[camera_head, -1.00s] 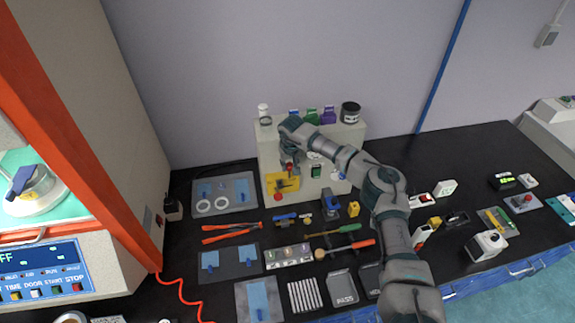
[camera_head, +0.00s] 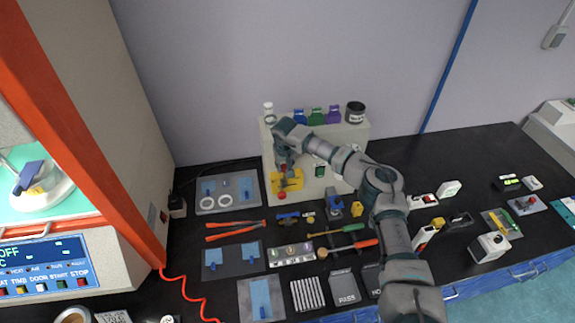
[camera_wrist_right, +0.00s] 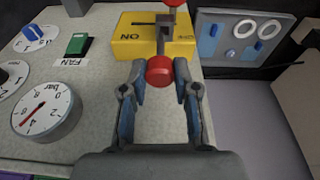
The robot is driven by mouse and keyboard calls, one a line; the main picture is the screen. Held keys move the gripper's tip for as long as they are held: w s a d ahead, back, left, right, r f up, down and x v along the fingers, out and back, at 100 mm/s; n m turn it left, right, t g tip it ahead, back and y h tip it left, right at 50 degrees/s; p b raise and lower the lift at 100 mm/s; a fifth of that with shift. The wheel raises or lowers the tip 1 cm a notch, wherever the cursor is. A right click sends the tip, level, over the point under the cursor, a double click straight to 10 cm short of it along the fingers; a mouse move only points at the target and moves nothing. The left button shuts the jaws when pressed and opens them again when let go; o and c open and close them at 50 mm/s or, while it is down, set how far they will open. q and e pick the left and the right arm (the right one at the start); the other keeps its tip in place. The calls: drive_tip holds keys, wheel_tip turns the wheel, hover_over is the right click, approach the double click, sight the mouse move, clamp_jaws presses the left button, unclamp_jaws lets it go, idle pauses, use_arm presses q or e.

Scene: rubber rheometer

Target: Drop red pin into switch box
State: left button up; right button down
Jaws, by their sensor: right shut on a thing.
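The yellow switch box (camera_head: 297,183) is on the front of the pale panel, and its slotted, lettered face fills the top of the wrist view (camera_wrist_right: 130,48). My right gripper (camera_head: 283,163) is just in front of it. In the wrist view, its fingers (camera_wrist_right: 159,78) are closed around the red pin (camera_wrist_right: 160,70), whose round red head shows between the tips. The pin's other end is hidden, so I cannot tell whether it touches the box. A second red knob (camera_head: 281,194) shows low on the box. My left gripper is not in view.
The pale panel (camera_head: 345,140) carries a gauge (camera_wrist_right: 45,108) and a green fan switch (camera_wrist_right: 77,45). Bottles and a dark jar (camera_head: 355,112) stand on top. Tools, samples and a grey tray (camera_head: 246,183) crowd the black bench below. The orange-edged machine stands at the left.

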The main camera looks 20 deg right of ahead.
drive_tip(key=shift+a, duration=0.35)
drive_tip(key=shift+a+r, duration=0.1)
drive_tip(key=shift+a, duration=0.25)
drive_tip(key=shift+a+f, duration=0.1)
drive_tip(key=shift+f, duration=0.3)
drive_tip(key=shift+d+r, duration=0.2)
drive_tip(key=shift+a+r, duration=0.1)
drive_tip(key=shift+r, duration=0.15)
drive_tip(key=shift+d, duration=0.9)
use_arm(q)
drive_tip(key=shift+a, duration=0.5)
